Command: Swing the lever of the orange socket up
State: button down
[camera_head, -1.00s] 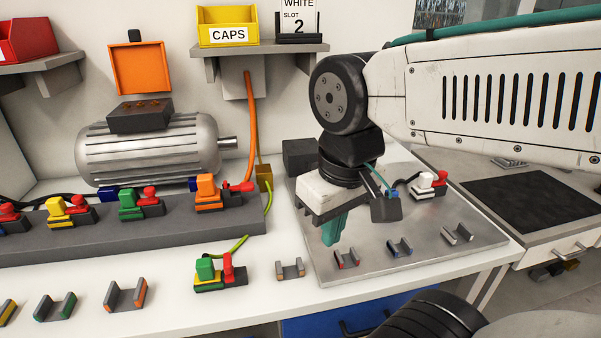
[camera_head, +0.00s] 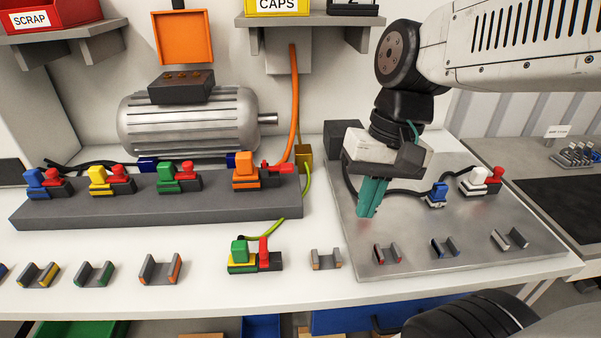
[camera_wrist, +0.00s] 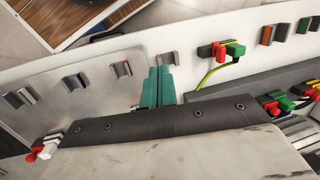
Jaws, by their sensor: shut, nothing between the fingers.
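The orange socket (camera_head: 246,168) sits at the right end of the grey bar, below the motor. Its red lever (camera_head: 278,167) lies low, pointing right. My gripper (camera_head: 367,211) points down over the left part of the metal plate, to the right of the orange socket and apart from it. Its teal fingers are together with nothing between them. In the wrist view the fingers (camera_wrist: 158,75) also show closed. I cannot make out the orange socket in the wrist view, where my gripper's body covers much of the lower picture.
Blue, yellow and green sockets (camera_head: 180,176) with red levers share the grey bar (camera_head: 150,208). A green connector (camera_head: 240,254) stands in front. A blue plug (camera_head: 436,196) and a white one (camera_head: 477,180) are on the metal plate (camera_head: 400,257). Several small cradles line the front. An orange cable rises behind the socket.

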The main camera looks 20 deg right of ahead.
jog(key=w+d+f+m+t+y, duration=0.1)
jog(key=w+d+f+m+y, duration=0.2)
jog(key=w+m, duration=0.3)
jog(key=w+d+f+m+t+y, duration=0.2)
jog(key=w+m, duration=0.4)
jog(key=w, duration=0.4)
jog(key=w+d+f+m+t+y, duration=0.1)
jog(key=w+d+f+m+y, duration=0.3)
jog(key=w, duration=0.4)
jog(key=shift+w+d+f+m+t+y, duration=0.15)
jog(key=shift+f+m+t+y, duration=0.1)
jog(key=shift+m+y, duration=0.35)
jog(key=shift+w+d+f+m+t+y, duration=0.15)
jog(key=shift+f+m+y, duration=0.1)
jog(key=shift+m+y, duration=0.3)
send_near(278, 166)
jog(key=a+f, duration=0.2)
jog(key=f, duration=0.1)
jog(key=a+f, duration=0.2)
jog(key=shift+w, duration=0.35)
jog(key=shift+d+r, duration=0.1)
